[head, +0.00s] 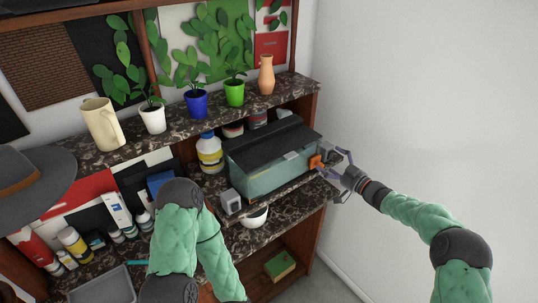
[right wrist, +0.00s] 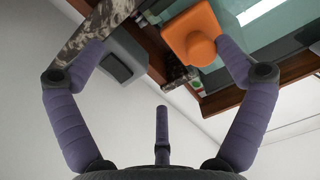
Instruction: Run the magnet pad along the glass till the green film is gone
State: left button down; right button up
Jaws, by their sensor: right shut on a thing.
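The glass tank (head: 262,180) stands on the middle shelf, with a dark lid on top. Its front glass looks dull green; I cannot tell film from tinted water at this size. The orange magnet pad (head: 315,162) is at the tank's right end, and its orange body with a rounded knob shows in the right wrist view (right wrist: 190,30).
A grey block (head: 230,201) and a white bowl (head: 254,216) stand before the tank. A white bottle with a blue cap (head: 210,153) stands left of it. Potted plants and an orange vase (head: 266,75) line the shelf above. Bare wall lies right.

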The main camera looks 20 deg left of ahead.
pick_arm(q)
jog(key=shift+r, duration=0.1)
pick_arm(e)
jog(key=d, duration=0.1)
jog(key=w+d+r, duration=0.1)
jog(key=shift+w+d+t+h, duration=0.2)
jog(key=shift+d+t+h, duration=0.1)
jog(key=shift+t, duration=0.1)
jog(key=o, duration=0.5)
jog(key=shift+c, duration=0.2)
jog(key=shift+d, duration=0.15)
pick_arm(q)
jog(key=shift+w+d+r+p, duration=0.15)
jog(key=shift+d+r+p, duration=0.1)
jog(key=shift+r+p, duration=0.4)
pick_arm(e)
jog(key=f+v, duration=0.1)
jog(key=v, duration=0.5)
jog(key=shift+s+d, duration=0.2)
jog(key=shift+d, duration=0.05)
